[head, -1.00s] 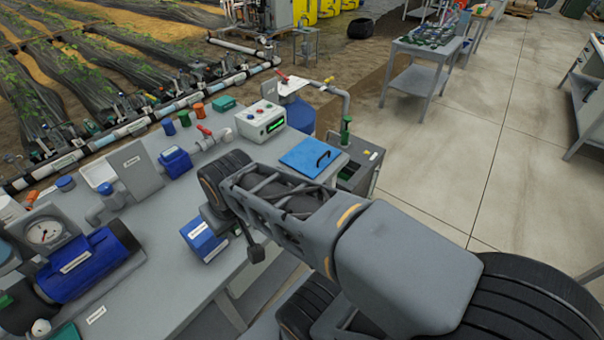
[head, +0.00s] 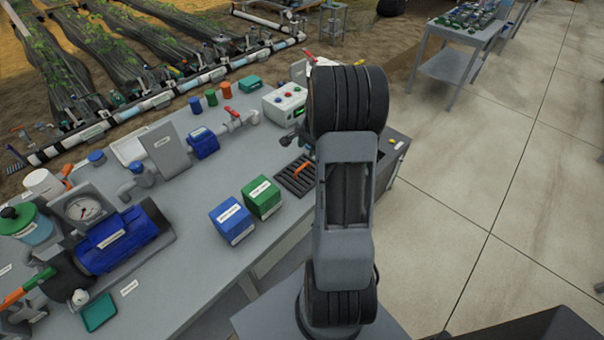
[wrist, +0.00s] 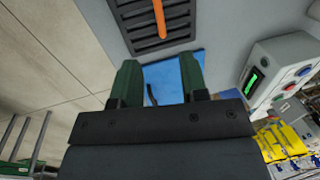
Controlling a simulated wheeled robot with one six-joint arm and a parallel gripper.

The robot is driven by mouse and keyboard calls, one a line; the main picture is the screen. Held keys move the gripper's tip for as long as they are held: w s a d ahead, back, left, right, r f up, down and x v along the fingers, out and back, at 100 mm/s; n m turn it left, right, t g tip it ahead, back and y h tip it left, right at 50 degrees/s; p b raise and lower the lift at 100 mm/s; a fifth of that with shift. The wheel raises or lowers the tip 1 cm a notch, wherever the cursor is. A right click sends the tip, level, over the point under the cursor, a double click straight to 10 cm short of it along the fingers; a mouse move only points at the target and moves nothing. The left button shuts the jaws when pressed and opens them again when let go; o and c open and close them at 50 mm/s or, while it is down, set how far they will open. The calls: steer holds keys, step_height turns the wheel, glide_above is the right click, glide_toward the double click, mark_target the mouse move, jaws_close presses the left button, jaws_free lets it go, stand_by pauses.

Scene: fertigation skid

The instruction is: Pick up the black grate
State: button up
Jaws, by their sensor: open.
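The black grate (head: 292,183) is a dark slatted piece with an orange bar handle, near the right end of the grey bench in the head view. My arm stands just to its right and covers part of that area. In the wrist view the grate (wrist: 180,27) lies at the top, cut off by the picture edge, with the orange handle (wrist: 160,18) across its slats. My gripper (wrist: 158,68) has two green fingers, apart with nothing between them. The fingertips appear just below the grate in the picture, over a blue panel (wrist: 163,82) with a black handle.
A green box (head: 262,197) and a blue box (head: 231,221) stand left of the grate in the head view. A control box with buttons (head: 285,101) is behind it and shows at right in the wrist view (wrist: 284,70). Open floor lies right of the bench.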

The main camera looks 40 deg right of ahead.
mark_target(303, 166)
steer(key=f, duration=0.4)
steer(key=w+f+p, duration=0.1)
steer(key=f, duration=0.2)
steer(key=w+f, duration=0.1)
steer(key=f, duration=0.3)
steer(key=shift+w+a+f, duration=0.15)
steer(key=shift+a+f, duration=0.2)
steer(key=shift+a, duration=0.05)
steer(key=shift+c, duration=0.3)
jaws_close()
